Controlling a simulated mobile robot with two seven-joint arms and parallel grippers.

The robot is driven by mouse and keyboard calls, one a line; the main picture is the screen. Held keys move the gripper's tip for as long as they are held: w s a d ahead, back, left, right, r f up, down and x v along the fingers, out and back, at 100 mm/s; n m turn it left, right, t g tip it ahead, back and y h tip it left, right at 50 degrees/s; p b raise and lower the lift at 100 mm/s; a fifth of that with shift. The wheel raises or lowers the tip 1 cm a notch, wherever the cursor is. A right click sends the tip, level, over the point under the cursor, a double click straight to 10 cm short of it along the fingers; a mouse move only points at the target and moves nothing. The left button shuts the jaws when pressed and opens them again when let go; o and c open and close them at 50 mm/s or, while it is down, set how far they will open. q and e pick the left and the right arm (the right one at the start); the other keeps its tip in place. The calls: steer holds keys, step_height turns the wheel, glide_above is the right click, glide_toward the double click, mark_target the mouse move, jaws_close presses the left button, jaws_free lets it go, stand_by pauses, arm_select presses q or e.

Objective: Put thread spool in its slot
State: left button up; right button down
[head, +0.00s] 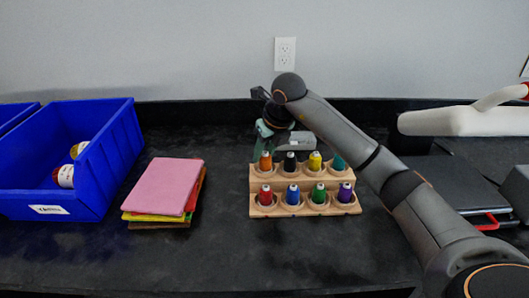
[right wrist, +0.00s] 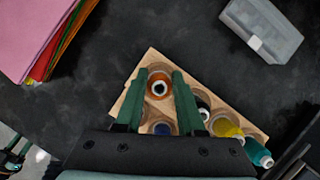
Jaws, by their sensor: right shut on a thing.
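A two-tier wooden rack (head: 303,211) stands on the dark table and holds colored thread spools in round slots. The orange thread spool (head: 265,161) is at the back-left slot, upright; whether it is fully seated cannot be told. My right gripper (head: 263,148) reaches down from above and behind it, its green fingers shut on the orange spool. The right wrist view shows the fingers (right wrist: 158,82) on either side of the orange spool (right wrist: 160,88), over the rack (right wrist: 123,100). The black spool (head: 290,162) stands just right of it.
Blue bins (head: 112,165) stand at the left, one with spools inside. A stack of colored sheets (head: 162,187) lies left of the rack. A grey box (head: 300,141) sits behind the rack. A white machine (head: 465,121) is at the right. The front table is clear.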

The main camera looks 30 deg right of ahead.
steer(key=shift+f, duration=0.3)
steer(key=c, duration=0.5)
jaws_free()
steer(key=shift+r, duration=0.1)
steer(key=shift+r, duration=0.35)
steer(key=p+v, duration=0.1)
steer(key=v, duration=1)
steer(key=shift+s+r, duration=0.15)
steer(key=shift+r, duration=0.2)
